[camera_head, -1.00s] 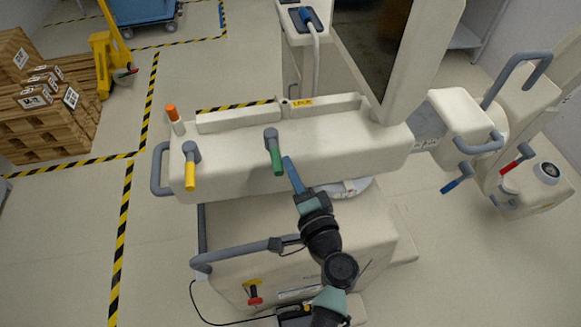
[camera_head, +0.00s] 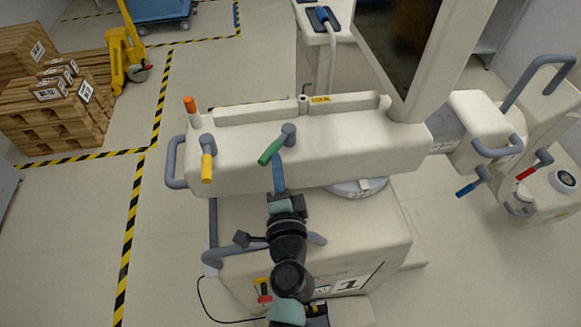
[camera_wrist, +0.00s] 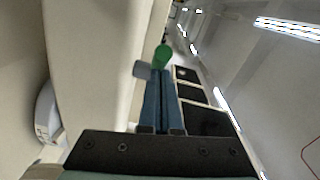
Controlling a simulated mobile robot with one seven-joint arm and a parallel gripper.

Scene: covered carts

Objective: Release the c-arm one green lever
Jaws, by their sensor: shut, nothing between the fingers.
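The c-arm cart (camera_head: 330,150) is a cream machine with a "1" label on its lower body. Its green lever (camera_head: 270,152) hangs from a grey pivot (camera_head: 289,130) on the front of the top block and slants down to the left. My gripper (camera_head: 277,162) has its blue fingers shut and empty, pointing up just below and beside the lever. In the wrist view the green lever end (camera_wrist: 162,54) shows just beyond the closed fingertips (camera_wrist: 160,72). I cannot tell whether they touch.
A yellow lever (camera_head: 207,168) hangs to the left on the same block, beside a grey side handle (camera_head: 173,162). Another unit with blue and red levers (camera_head: 525,173) stands at the right. Pallets with boxes (camera_head: 55,110) stand at the left; floor between is clear.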

